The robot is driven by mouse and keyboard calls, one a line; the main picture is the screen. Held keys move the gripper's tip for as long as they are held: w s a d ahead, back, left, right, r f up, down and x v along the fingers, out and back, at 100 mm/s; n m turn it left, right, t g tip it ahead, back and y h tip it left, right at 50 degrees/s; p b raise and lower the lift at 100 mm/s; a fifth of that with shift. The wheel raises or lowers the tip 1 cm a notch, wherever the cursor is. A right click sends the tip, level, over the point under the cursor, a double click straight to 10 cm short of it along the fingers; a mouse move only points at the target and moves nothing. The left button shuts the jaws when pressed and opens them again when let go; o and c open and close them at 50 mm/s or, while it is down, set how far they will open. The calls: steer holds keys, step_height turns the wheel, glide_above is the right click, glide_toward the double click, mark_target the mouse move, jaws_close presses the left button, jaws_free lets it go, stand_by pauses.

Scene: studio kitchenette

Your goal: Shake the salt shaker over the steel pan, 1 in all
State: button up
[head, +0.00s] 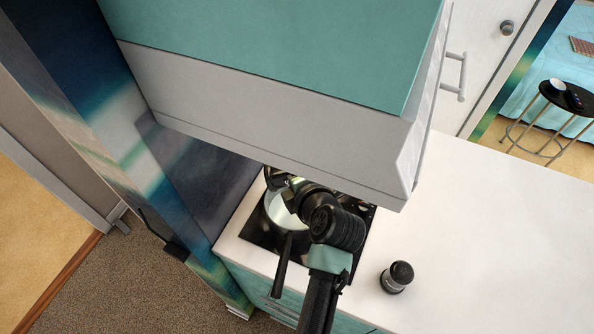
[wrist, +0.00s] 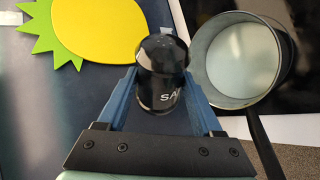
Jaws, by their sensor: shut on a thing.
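The salt shaker (wrist: 162,85) is dark, with a rounded black cap and the letters "SA" showing on its side. My gripper (wrist: 162,92) is shut on it, with one blue finger on each side. In the head view my gripper (head: 293,190) is by the pan, and my own wrist hides most of it and the shaker. The steel pan (head: 287,214) sits on the dark cooktop with its black handle toward the front. In the wrist view the pan (wrist: 238,96) lies right of the shaker, and its inside looks empty. I cannot tell the shaker's exact tilt.
A second dark-capped shaker (head: 397,277) stands on the white counter (head: 480,240), right of the cooktop (head: 264,233). A large cabinet (head: 270,110) overhangs the cooktop's back. A yellow and green flat shape (wrist: 98,28) shows at the wrist view's upper left. The right counter is mostly clear.

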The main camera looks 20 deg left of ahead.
mark_target(282, 187)
steer(key=m+y, duration=0.1)
steer(key=a+f+m+y, duration=0.1)
steer(key=shift+s+g+y, duration=0.3)
steer(key=shift+g, duration=0.1)
steer(key=shift+f+b, duration=0.4)
steer(key=shift+b, duration=0.8)
steer(key=m+y+b, duration=0.1)
steer(key=b, duration=0.1)
steer(key=m+y+b, duration=0.1)
steer(key=b, duration=0.1)
steer(key=m+y+b, duration=0.1)
steer(key=b, duration=0.2)
steer(key=shift+s+a, duration=0.1)
steer(key=shift+a, duration=0.15)
steer(key=shift+r+m+y+b, duration=0.3)
steer(key=shift+m+y+b, duration=0.25)
steer(key=shift+b, duration=0.45)
steer(key=shift+a+r, duration=0.1)
steer(key=shift+r, duration=0.05)
step_height(282, 187, down, 4)
steer(key=b, duration=0.5)
steer(key=shift+r+b, duration=0.2)
steer(key=shift+b, duration=0.1)
steer(key=shift+r, duration=0.2)
